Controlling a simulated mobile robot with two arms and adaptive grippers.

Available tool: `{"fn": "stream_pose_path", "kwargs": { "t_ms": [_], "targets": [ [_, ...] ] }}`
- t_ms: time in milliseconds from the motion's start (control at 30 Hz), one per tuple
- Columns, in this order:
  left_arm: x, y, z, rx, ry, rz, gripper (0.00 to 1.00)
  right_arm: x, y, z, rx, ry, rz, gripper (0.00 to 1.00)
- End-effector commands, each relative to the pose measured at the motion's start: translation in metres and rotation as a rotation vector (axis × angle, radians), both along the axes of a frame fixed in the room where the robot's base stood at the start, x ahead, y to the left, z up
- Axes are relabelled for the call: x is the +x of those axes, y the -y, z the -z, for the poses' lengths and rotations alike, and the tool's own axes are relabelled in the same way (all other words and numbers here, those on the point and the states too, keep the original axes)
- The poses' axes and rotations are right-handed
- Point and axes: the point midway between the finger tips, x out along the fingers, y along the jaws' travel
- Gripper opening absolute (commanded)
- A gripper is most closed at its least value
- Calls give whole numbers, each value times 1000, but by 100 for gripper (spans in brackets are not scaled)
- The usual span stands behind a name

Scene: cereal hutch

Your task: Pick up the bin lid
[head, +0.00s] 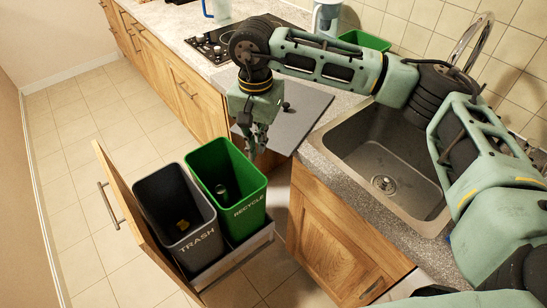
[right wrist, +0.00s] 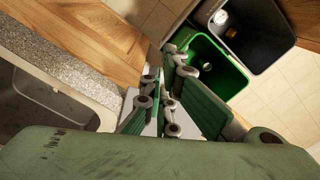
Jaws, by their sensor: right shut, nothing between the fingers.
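A flat grey lid (head: 300,120) with a small dark knob lies at the counter's edge left of the sink and juts out over it in the head view. My right gripper (head: 257,148) points down at the lid's left edge, partly in front of it, shut with nothing between its fingers. In the right wrist view, the gripper (right wrist: 165,95) covers much of the middle. A pale flat strip shows behind its fingers there; I cannot tell whether they touch the lid. My left gripper is not in view.
A pulled-out drawer holds a dark trash bin (head: 176,212) and a green recycle bin (head: 228,190), both open-topped with small items inside. The sink (head: 385,165) is at the right. A green object (head: 365,40) stands by the wall, and a stove (head: 215,45) is at the back.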

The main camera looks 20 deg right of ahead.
Motion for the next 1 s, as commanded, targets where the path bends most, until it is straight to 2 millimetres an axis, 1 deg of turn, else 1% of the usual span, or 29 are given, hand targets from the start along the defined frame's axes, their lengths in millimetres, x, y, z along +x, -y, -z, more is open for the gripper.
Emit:
{"fn": "stream_pose_path", "kwargs": {
  "t_ms": [167,300,533,600,700,833,1000],
  "targets": [
    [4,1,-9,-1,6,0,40,-1,0,20,-2,-5,-2,0],
    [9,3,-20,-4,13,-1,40,-2,0,49,-1,-6,0,0],
    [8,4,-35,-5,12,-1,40,-1,0,98,-1,-6,1,0],
    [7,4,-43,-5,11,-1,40,11,9,93,-1,-1,8,0],
    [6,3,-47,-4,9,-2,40,21,17,95,0,-1,5,0],
    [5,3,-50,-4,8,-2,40,29,23,96,0,-1,4,0],
    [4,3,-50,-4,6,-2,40,32,25,97,0,0,2,0]
  ]
}}
